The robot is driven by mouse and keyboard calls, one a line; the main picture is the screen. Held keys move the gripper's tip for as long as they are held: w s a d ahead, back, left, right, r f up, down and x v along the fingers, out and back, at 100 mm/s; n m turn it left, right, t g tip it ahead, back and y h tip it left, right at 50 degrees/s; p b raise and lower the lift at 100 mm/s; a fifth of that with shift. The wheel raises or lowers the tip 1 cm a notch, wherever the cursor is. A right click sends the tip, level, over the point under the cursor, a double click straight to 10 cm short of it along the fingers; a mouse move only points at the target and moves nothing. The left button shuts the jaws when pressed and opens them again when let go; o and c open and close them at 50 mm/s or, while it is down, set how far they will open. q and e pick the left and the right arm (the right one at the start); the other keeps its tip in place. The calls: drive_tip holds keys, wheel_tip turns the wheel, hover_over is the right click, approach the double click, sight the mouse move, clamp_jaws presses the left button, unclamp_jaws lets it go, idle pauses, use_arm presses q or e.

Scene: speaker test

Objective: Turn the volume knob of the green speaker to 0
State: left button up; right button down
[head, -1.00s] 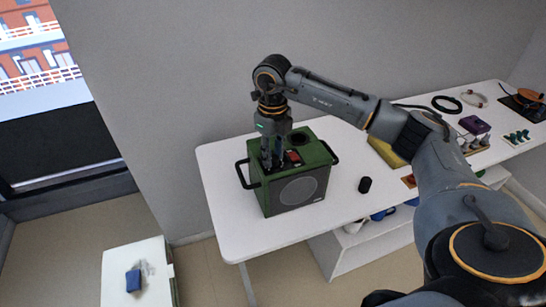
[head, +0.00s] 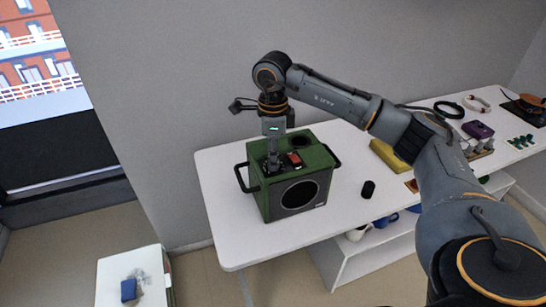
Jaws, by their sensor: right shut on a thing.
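The green speaker (head: 321,177) stands on the white table, with a round dark cone on its front and a dark handle at each side. A red part (head: 293,158) shows on its top. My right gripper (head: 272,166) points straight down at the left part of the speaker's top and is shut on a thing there. The volume knob is hidden by the gripper, and its setting cannot be read. My left gripper is not in view.
The white table (head: 225,207) also bears a small black cylinder (head: 368,189) right of the speaker. A yellow block (head: 388,154), a purple box (head: 478,130) and other small things lie further right. A low white stand (head: 112,272) with a blue item is at lower left.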

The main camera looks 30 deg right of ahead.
drive_tip(key=shift+n, duration=0.4)
drive_tip(key=c, duration=1)
unclamp_jaws()
drive_tip(key=shift+r, duration=0.1)
wheel_tip(320, 180, up, 12)
drive_tip(key=shift+f, duration=0.1)
